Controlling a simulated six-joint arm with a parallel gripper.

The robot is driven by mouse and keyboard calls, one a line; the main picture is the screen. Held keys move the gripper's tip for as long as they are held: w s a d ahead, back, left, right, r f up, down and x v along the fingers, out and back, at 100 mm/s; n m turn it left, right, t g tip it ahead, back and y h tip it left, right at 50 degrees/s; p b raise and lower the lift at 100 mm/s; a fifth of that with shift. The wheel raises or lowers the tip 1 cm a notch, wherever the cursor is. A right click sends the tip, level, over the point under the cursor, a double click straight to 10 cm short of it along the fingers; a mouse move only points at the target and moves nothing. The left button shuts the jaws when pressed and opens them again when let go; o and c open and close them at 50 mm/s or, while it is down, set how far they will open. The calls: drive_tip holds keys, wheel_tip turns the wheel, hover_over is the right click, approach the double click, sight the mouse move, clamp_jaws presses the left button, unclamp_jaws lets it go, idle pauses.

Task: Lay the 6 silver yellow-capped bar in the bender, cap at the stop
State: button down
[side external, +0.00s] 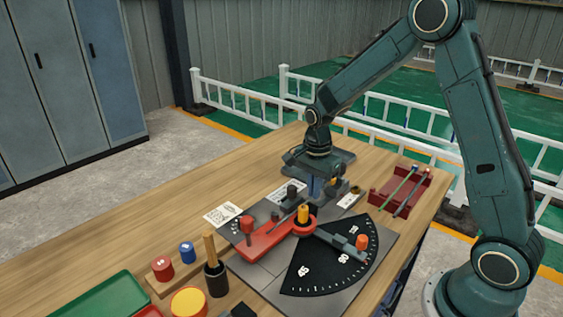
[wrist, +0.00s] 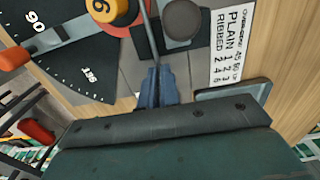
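My gripper (side external: 316,190) points down over the far side of the bender. In the wrist view its blue fingers (wrist: 157,87) are close together on a thin silver bar (wrist: 149,25). The bar runs between the orange post marked 6 (wrist: 118,10) and a dark round post (wrist: 183,20). The bender (side external: 270,238) has a red arm and a black angle plate (side external: 315,270). A small yellow-orange end (side external: 356,189) shows right of my gripper; I cannot tell whether it is the bar's cap. The wrist view shows no cap, and I cannot make out the stop.
A red rack (side external: 384,200) with green and red bars stands to the right. The back left of the wooden table is clear.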

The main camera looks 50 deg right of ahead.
drive_tip(key=shift+f, duration=0.5)
idle(0.6)
drive_tip(key=shift+d+r, duration=0.1)
drive_tip(key=shift+d, duration=0.35)
idle(1.1)
drive_tip(key=c, duration=1.5)
unclamp_jaws()
drive_tip(key=shift+c, duration=0.2)
drive_tip(key=shift+r, duration=0.1)
wheel_tip(320, 180, up, 14)
drive_tip(key=shift+f, duration=0.2)
drive_tip(key=shift+r, duration=0.15)
drive_tip(key=shift+r, duration=2.85)
